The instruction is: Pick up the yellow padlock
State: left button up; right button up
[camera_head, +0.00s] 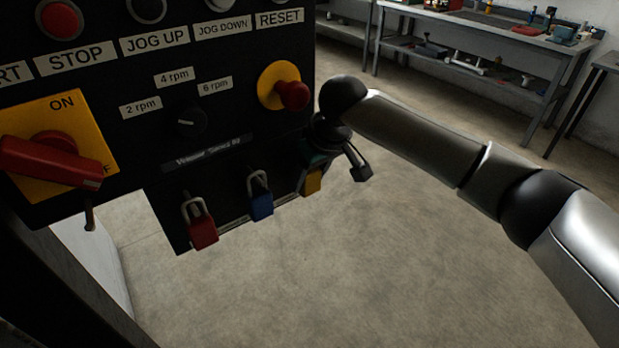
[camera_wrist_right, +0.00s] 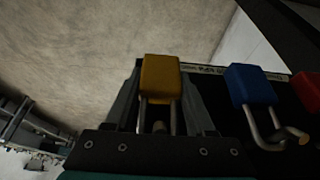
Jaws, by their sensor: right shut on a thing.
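The yellow padlock (camera_head: 312,181) hangs at the right end of a row of padlocks on the lower black panel. My right gripper (camera_head: 318,166) is at it, coming in from the right, and partly covers it and its shackle. In the right wrist view, the yellow padlock (camera_wrist_right: 160,78) sits between the two fingers of my right gripper (camera_wrist_right: 160,110), which are shut on it around the shackle area. The tip of its body sticks out past the fingers. My left gripper is not in view.
A blue padlock (camera_head: 262,206) and a red padlock (camera_head: 203,232) hang close by on the left. Above is the control panel with a red emergency knob (camera_head: 293,95) and a red rotary handle (camera_head: 50,160). A workbench (camera_head: 490,30) stands far back. The floor below is clear.

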grip_shut()
jog(key=shift+r, duration=0.1)
jog(key=shift+r, duration=0.7)
jog(key=s+d+p, duration=0.1)
jog(key=s+d, duration=0.9)
jog(key=s, duration=0.4)
jog(key=shift+s+d, duration=0.25)
jog(key=shift+d, duration=0.05)
jog(key=shift+p, duration=0.3)
